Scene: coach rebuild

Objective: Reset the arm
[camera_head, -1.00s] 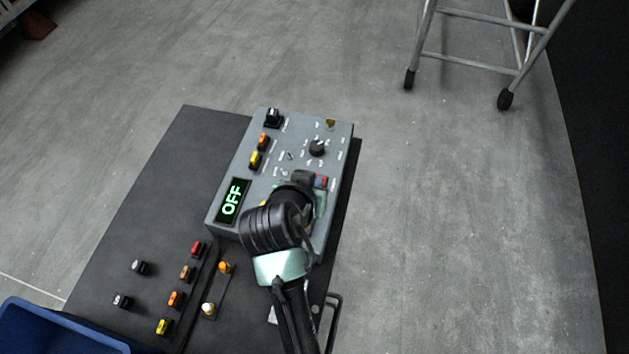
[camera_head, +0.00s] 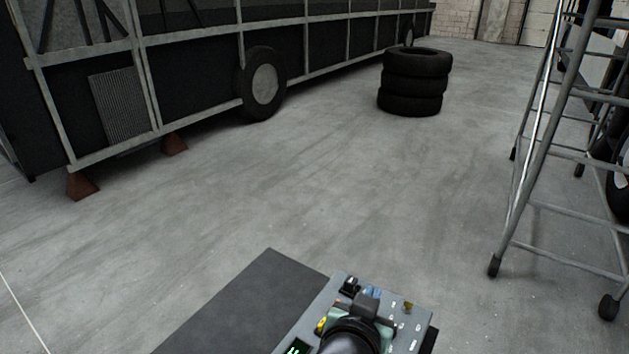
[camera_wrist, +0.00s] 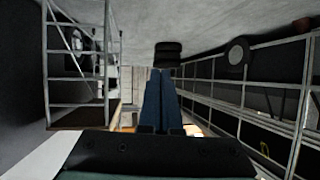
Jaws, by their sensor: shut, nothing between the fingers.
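My gripper (camera_wrist: 161,84) shows in the wrist view as two long blue fingers side by side, shut with nothing between them. The fingers point out toward the open hall. In the head view my gripper (camera_head: 373,291) is at the bottom, mostly hidden behind my dark wrist, and overlaps the grey control panel (camera_head: 312,325) in the picture. I cannot tell its height above the panel. Part of a lit green display shows at the lower edge.
The panel is on a dark table (camera_head: 250,305). A coach frame (camera_head: 200,110) with a wheel (camera_head: 264,84) stands at the back left, near stacked tyres (camera_head: 412,84). A metal ladder stand (camera_head: 525,190) is at the right. The floor between is clear.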

